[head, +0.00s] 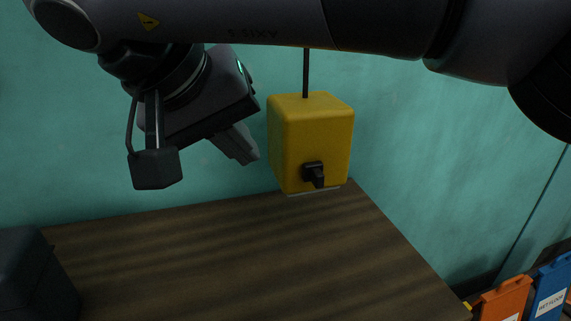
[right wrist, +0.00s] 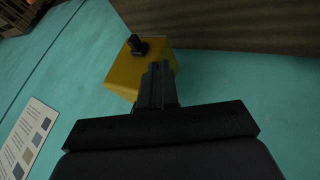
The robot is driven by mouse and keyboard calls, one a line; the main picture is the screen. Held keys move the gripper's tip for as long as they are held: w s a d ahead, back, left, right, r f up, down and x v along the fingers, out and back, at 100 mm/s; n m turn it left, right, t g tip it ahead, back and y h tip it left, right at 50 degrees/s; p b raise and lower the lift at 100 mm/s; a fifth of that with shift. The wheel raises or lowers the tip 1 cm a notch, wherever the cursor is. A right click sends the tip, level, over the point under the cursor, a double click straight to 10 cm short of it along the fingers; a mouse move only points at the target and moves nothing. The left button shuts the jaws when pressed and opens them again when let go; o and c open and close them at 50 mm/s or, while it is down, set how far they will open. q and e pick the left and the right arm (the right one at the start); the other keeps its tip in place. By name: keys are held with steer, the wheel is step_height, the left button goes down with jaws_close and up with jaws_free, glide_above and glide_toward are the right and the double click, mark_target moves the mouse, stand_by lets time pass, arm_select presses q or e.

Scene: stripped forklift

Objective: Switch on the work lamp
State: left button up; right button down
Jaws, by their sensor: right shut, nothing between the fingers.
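The work lamp looks to be the yellow box (head: 300,135) on the teal wall above the back of the wooden table, with a dark cord running up from its top. A small black switch (head: 314,174) sticks out low on its front and points downward. My right gripper (head: 247,157) is shut and empty, to the left of the yellow box in the head view. In the right wrist view its closed fingers (right wrist: 157,84) overlap the yellow box (right wrist: 125,76), and the black switch (right wrist: 137,45) shows beyond them to the upper left. I cannot tell whether the fingers touch the box. My left gripper is not in view.
The dark wooden table (head: 220,255) is mostly clear. A dark case (head: 30,275) stands at its left end. Orange (head: 503,299) and blue (head: 547,290) labelled items stand at the lower right. A white sheet with coloured squares (right wrist: 28,138) shows in the right wrist view.

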mark_target(316, 176)
steer(key=w+d+f, duration=0.6)
steer(key=d+f, duration=0.1)
steer(key=shift+f+p, duration=0.3)
steer(key=shift+f, duration=0.1)
steer(key=shift+w+d, duration=0.1)
steer(key=d, duration=0.1)
steer(key=w+d, duration=0.1)
steer(key=d, duration=0.1)
stand_by(0.3)
